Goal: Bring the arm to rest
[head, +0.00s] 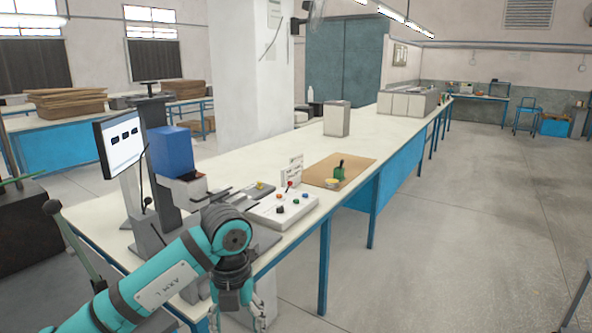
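My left arm (170,285) is teal and dark grey and comes in from the lower left. It bends down at the front edge of the long white-topped bench (300,152). My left gripper (237,319) points down at the bottom edge of the head view, in front of the bench. Its fingers stand apart with nothing seen between them; their lowest parts are near or past the picture edge. My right arm and gripper are not in view.
On the bench near my arm are a panel with coloured knobs (282,208), a blue box (170,150), a monitor (118,142) and a brown mat (325,173) with a green scoop (339,172). A grey box (337,119) stands farther back.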

